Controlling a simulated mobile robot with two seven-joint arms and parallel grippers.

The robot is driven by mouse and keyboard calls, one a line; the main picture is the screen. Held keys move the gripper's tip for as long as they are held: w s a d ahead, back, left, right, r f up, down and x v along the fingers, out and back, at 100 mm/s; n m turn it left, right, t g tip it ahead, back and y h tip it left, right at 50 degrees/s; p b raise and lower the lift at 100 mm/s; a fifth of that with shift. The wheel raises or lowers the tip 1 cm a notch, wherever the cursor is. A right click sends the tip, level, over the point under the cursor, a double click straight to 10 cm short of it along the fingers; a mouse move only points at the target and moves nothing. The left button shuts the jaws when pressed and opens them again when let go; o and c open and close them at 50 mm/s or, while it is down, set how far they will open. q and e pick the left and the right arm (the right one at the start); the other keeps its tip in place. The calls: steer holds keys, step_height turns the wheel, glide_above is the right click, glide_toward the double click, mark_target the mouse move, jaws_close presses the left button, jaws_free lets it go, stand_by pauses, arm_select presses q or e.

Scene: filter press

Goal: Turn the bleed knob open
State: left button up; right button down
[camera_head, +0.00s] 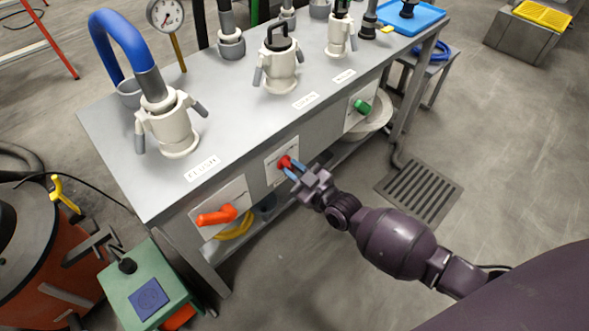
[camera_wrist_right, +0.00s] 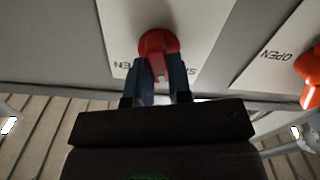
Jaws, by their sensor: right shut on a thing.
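A small red knob (camera_head: 285,162) sits on a white label plate on the bench's front panel, between an orange handle and a green knob. My right gripper (camera_head: 291,169) reaches it from the lower right. In the right wrist view, the gripper's blue fingers (camera_wrist_right: 161,82) are shut on either side of the red knob (camera_wrist_right: 158,47). The plate's lettering is partly hidden behind the knob and fingers, so I cannot read which knob this is. My left gripper is not in view.
The orange handle (camera_head: 216,215) is left of the red knob, and the green knob (camera_head: 361,106) is to its right. A green box (camera_head: 150,285) stands at the lower left. The floor right of the bench is open around a drain grate (camera_head: 419,192).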

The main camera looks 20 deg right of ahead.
steer(key=m, duration=0.7)
steer(key=shift+d, duration=0.15)
steer(key=shift+f+m, duration=0.1)
steer(key=shift+m, duration=2)
steer(key=shift+d+m, duration=0.1)
steer(key=shift+m, duration=0.6)
steer(key=c, duration=1)
jaws_free()
steer(key=shift+c, duration=0.2)
